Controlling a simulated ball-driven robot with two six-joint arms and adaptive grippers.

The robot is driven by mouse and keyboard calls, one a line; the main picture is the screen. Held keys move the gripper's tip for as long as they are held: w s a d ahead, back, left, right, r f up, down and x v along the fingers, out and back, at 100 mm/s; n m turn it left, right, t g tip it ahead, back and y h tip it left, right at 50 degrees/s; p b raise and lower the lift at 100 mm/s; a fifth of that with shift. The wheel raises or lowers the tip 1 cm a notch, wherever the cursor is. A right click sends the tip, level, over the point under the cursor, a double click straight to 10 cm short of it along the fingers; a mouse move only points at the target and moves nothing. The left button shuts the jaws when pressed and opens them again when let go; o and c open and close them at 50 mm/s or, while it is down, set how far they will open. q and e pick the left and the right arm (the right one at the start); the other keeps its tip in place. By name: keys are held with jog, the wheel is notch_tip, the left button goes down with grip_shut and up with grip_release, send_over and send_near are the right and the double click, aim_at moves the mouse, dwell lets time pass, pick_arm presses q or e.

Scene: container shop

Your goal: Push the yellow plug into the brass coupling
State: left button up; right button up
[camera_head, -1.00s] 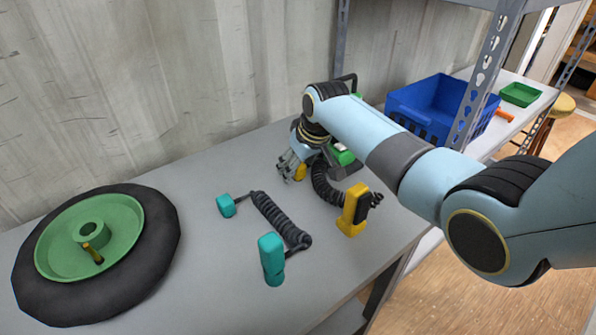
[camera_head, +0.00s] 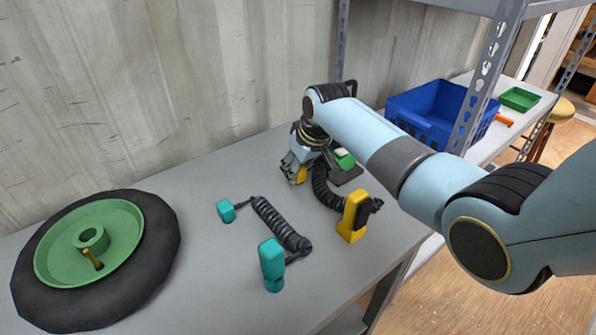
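The yellow plug (camera_head: 302,175) is at the end of a black coiled hose (camera_head: 325,188) that runs to a yellow handle piece (camera_head: 353,216). My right gripper (camera_head: 295,172) reaches down from above, and its fingers are closed around the plug. The plug is partly hidden by the fingers. I cannot make out a brass coupling with certainty. A small brass-coloured fitting (camera_head: 93,258) sticks out by the wheel hub. A green and dark device (camera_head: 345,158) stands behind my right wrist, mostly hidden by it. My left gripper is out of view.
A black-tyred green wheel (camera_head: 160,245) lies at the left. A teal plug (camera_head: 226,211), its coiled hose (camera_head: 275,222) and a teal handle (camera_head: 271,262) lie mid-table. A shelf post (camera_head: 487,65) and blue crate (camera_head: 430,100) stand at the right.

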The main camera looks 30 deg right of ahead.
aim_at(303, 167)
jog(key=r, duration=0.2)
jog(key=d+r, duration=0.1)
jog(key=r, duration=0.1)
jog(key=shift+s, duration=0.4)
jog(key=s+d+r+p, duration=0.1)
jog(key=s+d+r, duration=0.5)
jog(key=s+d, duration=0.1)
jog(key=shift+s+r, duration=0.15)
jog(key=shift+s, duration=0.25)
